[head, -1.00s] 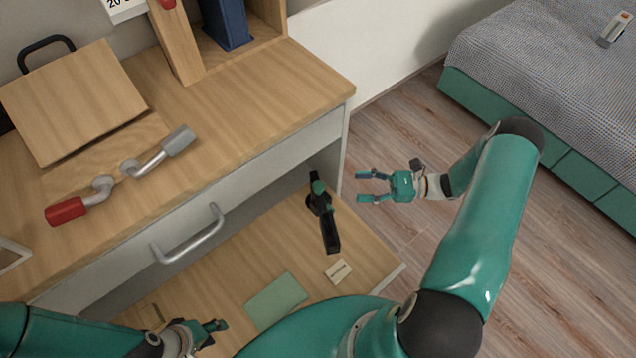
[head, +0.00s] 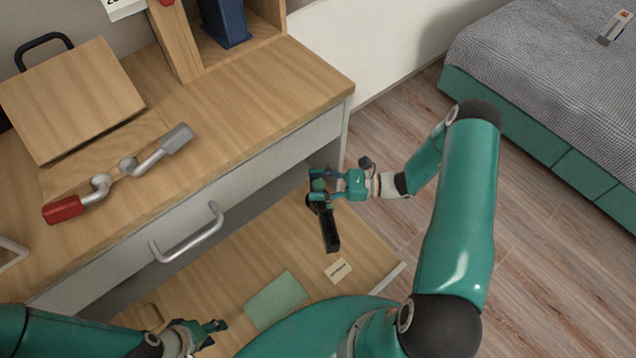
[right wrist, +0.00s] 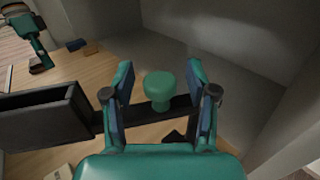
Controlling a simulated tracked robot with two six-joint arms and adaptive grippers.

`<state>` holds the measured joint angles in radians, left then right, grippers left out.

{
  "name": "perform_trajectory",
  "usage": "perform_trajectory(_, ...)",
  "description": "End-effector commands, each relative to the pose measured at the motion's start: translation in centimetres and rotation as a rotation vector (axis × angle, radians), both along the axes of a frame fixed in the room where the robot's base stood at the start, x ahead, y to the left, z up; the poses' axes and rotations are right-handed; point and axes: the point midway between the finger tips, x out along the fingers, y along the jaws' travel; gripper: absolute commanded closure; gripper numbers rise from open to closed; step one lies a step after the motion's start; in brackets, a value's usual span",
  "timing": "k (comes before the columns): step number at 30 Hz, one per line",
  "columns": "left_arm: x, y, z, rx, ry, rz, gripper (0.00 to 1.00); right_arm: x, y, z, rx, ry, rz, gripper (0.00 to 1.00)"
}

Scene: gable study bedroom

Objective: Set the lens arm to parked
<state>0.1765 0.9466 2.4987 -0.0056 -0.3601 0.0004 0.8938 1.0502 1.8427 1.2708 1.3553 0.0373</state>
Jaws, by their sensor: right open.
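A black arm (head: 330,236) with a round green knob (right wrist: 160,88), apparently the lens arm, is on the low wooden shelf under the drawer. In the right wrist view the knob stands up between the two fingers of my open right gripper (right wrist: 160,70). A gap shows on each side of the knob there. In the head view my right gripper (head: 316,185) covers the arm's far end. A small printed card (head: 338,270) lies on the shelf near the black arm. My left gripper (head: 214,334) is low at the left, away from it; its jaw opening is unclear.
The desk (head: 250,105) bears a wooden panel (head: 75,100) and levers with red (head: 63,210) and grey (head: 177,138) ends. A drawer handle (head: 190,236) sticks out above the shelf. A green mat (head: 276,300) lies on the shelf. Bare floor (head: 540,240) is at the right.

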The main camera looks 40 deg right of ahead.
Motion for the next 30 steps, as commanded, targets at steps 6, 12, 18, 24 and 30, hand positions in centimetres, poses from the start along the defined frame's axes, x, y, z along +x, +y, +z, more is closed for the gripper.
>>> perform_trajectory(6, 0.0, 0.0, 0.0, 0.000, 0.000, 0.000, 0.60, 0.0, 0.0, 0.0, 0.000, 0.000, 0.000, 0.74)
perform_trajectory(12, 0.0, 0.0, 0.0, 0.000, 0.000, 0.000, 0.60, 0.0, -0.1, 0.0, 0.000, 0.000, 0.000, 1.00)
perform_trajectory(18, 0.0, 0.0, 0.0, 0.000, 0.000, 0.000, 0.60, 0.0, -0.1, 0.0, 0.000, 0.000, -0.001, 1.00)
perform_trajectory(24, 0.0, 0.0, 0.3, 0.000, 0.000, 0.000, 0.60, -0.1, -0.1, 0.1, 0.000, 0.000, -0.022, 1.00)
perform_trajectory(30, 0.0, 0.0, 1.1, 0.000, 0.000, 0.000, 0.60, -0.3, -0.3, 0.2, 0.002, 0.005, -0.107, 1.00)
